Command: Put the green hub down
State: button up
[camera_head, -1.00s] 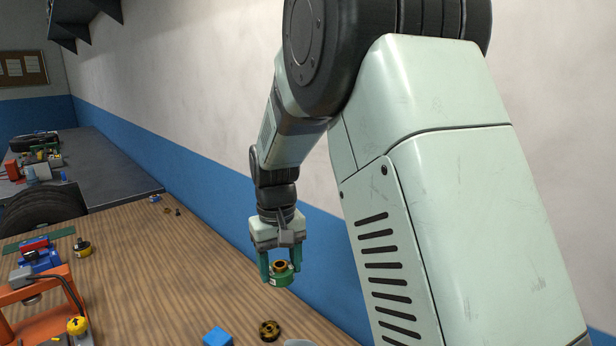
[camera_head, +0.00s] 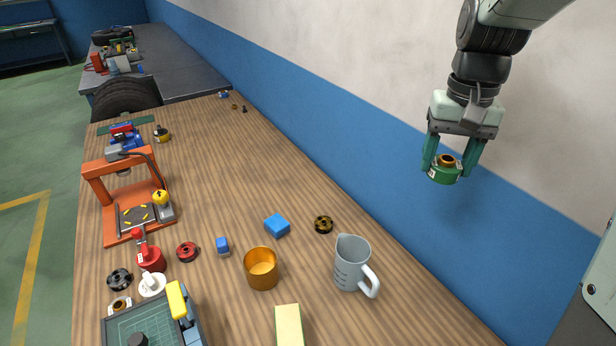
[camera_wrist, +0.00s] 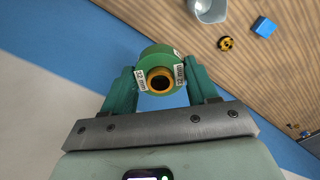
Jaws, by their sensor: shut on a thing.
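The green hub (camera_head: 445,170) is a short green cylinder with an orange-brown ring around a dark centre hole and white labels on its side. My gripper (camera_head: 452,163) is shut on it, one green finger on each side. In the head view it is held in the air in front of the blue band of the wall, at the right. In the wrist view the hub (camera_wrist: 160,76) sits between the fingertips (camera_wrist: 162,84), with its bore facing the camera. Nothing is seen touching the hub except the fingers.
A grey mug (camera_head: 350,265), a black-and-brass ring (camera_head: 323,224), a blue block (camera_head: 277,225) and an orange cup (camera_head: 261,268) stand nearer. An orange press frame (camera_head: 125,190) and several small parts line the left side.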

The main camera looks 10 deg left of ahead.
jog(key=a+f+n, duration=0.3)
jog(key=a+f, duration=0.4)
jog(key=a, duration=0.4)
jog(key=n, duration=0.6)
send_over(259, 305)
notch_tip(259, 305, down, 22)
jog(key=shift+f, duration=2.3)
jog(key=shift+f, duration=0.1)
jog(key=o, duration=1.3)
